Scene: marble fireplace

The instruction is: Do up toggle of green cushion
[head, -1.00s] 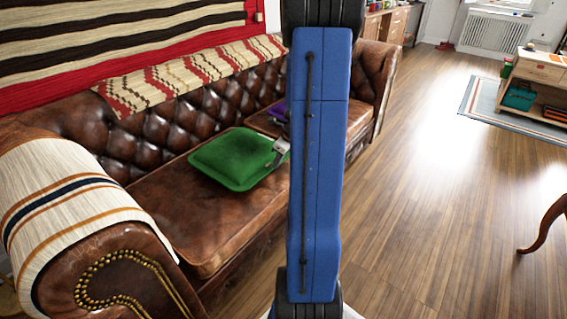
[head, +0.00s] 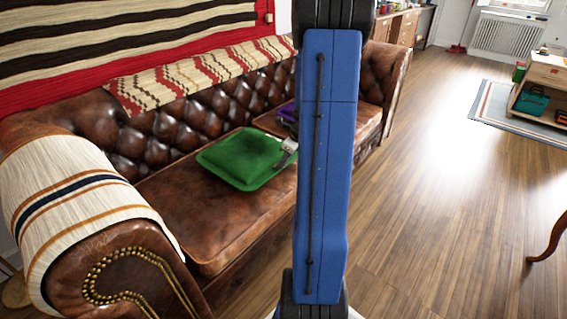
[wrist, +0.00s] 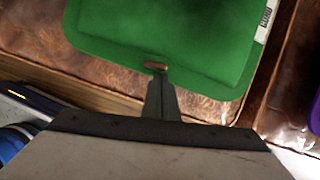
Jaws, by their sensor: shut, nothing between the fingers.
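The green cushion (head: 240,158) lies on the seat of the brown leather sofa. In the wrist view the cushion (wrist: 160,35) fills the upper middle, with a small brown toggle (wrist: 156,65) at its near edge. My gripper (wrist: 160,75) is shut and empty, with its fingertips right at the toggle. I cannot tell whether they touch it. In the head view my gripper (head: 289,148) is at the cushion's right edge, partly hidden by my blue arm. The toggle cannot be made out there.
The sofa seat (head: 210,225) is bare in front of the cushion. A purple cushion (head: 287,112) lies farther along, partly hidden by my arm. A striped throw (head: 85,195) covers the near armrest. The wooden floor (head: 430,220) at right is clear.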

